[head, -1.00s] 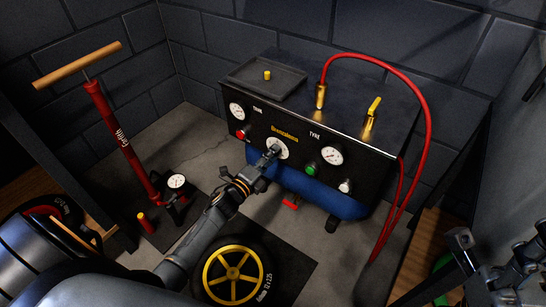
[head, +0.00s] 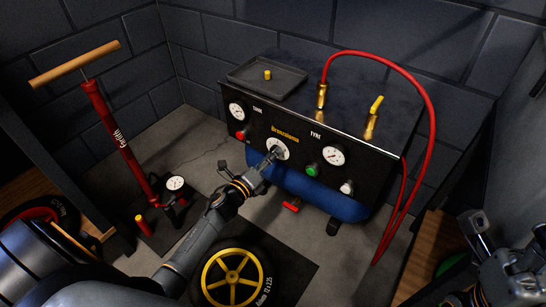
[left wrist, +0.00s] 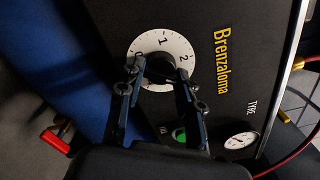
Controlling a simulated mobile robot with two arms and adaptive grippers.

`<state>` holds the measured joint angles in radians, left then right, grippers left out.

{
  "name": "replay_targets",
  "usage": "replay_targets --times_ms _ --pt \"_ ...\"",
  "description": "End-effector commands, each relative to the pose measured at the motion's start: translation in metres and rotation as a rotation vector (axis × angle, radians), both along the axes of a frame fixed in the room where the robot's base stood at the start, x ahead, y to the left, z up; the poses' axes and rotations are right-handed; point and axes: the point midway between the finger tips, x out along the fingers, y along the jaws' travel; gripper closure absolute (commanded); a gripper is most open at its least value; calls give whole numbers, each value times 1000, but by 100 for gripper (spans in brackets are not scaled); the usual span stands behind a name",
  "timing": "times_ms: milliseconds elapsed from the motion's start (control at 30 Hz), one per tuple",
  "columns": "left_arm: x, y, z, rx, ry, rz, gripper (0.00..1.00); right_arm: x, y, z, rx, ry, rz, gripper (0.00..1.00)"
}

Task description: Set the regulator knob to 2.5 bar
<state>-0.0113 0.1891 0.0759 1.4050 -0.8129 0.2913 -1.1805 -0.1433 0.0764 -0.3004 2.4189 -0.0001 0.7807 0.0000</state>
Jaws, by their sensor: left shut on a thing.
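The regulator knob (left wrist: 157,66) is black and sits in the middle of a white dial (left wrist: 180,47) with 0, 1 and 2 readable in the left wrist view. In the head view the dial (head: 278,149) is on the front panel of the black compressor unit. My left gripper (left wrist: 158,77) is shut on the knob, one finger on each side. The fingers cover part of the dial, and I cannot read the knob's setting. My right gripper (head: 485,242) is at the lower right of the head view, away from the panel, its jaws unclear.
A green button (head: 312,170) and a tyre gauge (head: 333,156) are right of the knob; a red button (head: 241,135) and another gauge (head: 236,111) are left. A red hose (head: 427,100) arches over the right side. A yellow-spoked wheel (head: 233,278) lies below my left arm.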

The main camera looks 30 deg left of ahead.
Motion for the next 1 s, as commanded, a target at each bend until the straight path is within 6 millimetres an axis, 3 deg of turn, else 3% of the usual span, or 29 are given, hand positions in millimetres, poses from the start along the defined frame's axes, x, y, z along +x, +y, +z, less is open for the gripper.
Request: replay_targets --times_ms 167,200,300,600,700,867,1000 --pt "1 3 5 0 -9 2 97 -1 0 0 -2 -2 1 60" --pt "1 3 5 0 -9 2 63 -1 0 0 -3 -2 1 60" --pt "1 2 5 0 -8 2 43 -1 0 0 -5 -1 1 60" --pt "0 1 2 -1 -3 0 42 -1 0 -2 -6 1 0 60" --pt "-4 1 1 -1 -3 1 42 -1 11 0 -18 2 1 60" --pt "-27 4 1 0 -1 2 42 -1 10 0 -17 1 1 60" --pt "-57 8 1 -1 0 4 42 -1 10 0 -16 1 0 60"
